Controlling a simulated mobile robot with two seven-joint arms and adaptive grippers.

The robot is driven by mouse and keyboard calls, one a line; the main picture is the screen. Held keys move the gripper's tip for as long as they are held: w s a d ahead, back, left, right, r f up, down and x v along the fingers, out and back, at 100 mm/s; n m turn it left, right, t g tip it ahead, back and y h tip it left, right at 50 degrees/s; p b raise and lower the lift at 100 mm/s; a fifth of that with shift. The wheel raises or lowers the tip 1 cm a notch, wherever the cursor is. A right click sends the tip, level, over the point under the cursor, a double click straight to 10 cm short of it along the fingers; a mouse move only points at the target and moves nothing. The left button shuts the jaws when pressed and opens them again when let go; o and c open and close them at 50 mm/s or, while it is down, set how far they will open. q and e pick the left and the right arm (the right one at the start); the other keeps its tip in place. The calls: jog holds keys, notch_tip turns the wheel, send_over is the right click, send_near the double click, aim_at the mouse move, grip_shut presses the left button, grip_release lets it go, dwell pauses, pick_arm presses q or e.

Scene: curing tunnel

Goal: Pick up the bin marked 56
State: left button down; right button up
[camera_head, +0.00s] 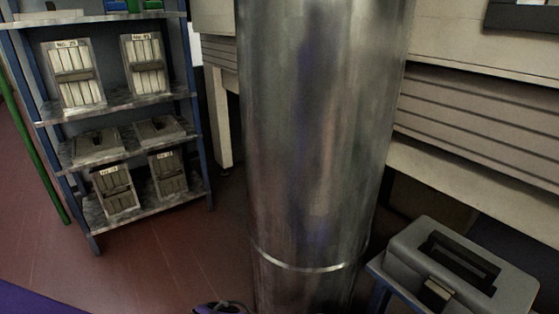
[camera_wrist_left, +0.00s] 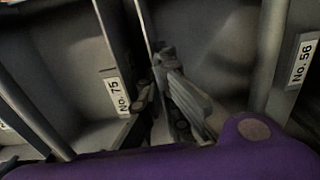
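The bin marked 56 (camera_wrist_left: 302,62) shows only in part at the right edge of the left wrist view, with its white label "No. 56" on a grey face. A bin marked 75 (camera_wrist_left: 117,97) is left of centre there. Grey finger parts of my left gripper (camera_wrist_left: 178,100) show between the two labels; how far apart the fingertips are is unclear. Whether they touch anything cannot be told. My right gripper does not show.
A blue-framed rack (camera_head: 199,108) with several labelled bins stands at left in the head view. A large metal cylinder (camera_head: 315,150) blocks the middle. A grey case (camera_head: 407,249) sits at lower right. Red floor (camera_head: 160,265) is clear before the rack.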

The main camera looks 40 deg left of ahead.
pick_arm(q)
jog(key=shift+w+r, duration=0.2)
jog(key=shift+r, duration=0.05)
